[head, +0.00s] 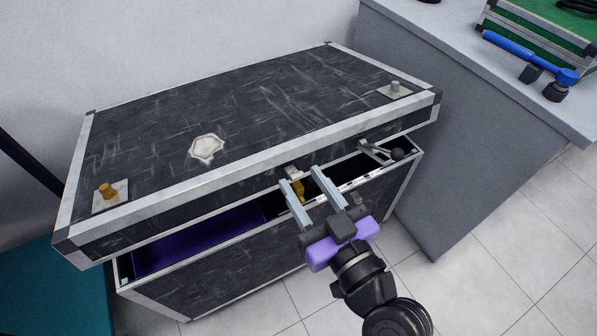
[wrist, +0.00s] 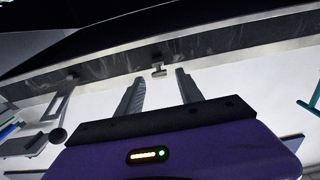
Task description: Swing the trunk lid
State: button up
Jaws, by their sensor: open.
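The trunk is a black scuffed case with silver metal edging. Its lid (head: 250,105) is raised a little, leaving a narrow gap above the trunk body (head: 225,268). A purple lining (head: 200,238) shows in the gap. A small metal latch piece (head: 292,172) sits at the middle of the lid's front edge; it also shows in the wrist view (wrist: 158,70). My gripper (head: 300,176) is open at the front edge, its fingers on either side of the latch piece. In the wrist view my gripper (wrist: 158,76) holds nothing. I cannot tell whether the fingertips touch the lid.
A lever with a black ball knob (head: 397,154) sticks out at the right of the front gap. A grey counter (head: 440,60) stands close on the right with a blue tool (head: 520,55) and a green case on it. A wall is behind. Tiled floor in front is clear.

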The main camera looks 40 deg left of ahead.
aim_at(298, 175)
jog(key=shift+x, duration=1.55)
jog(key=shift+c, duration=0.2)
grip_shut()
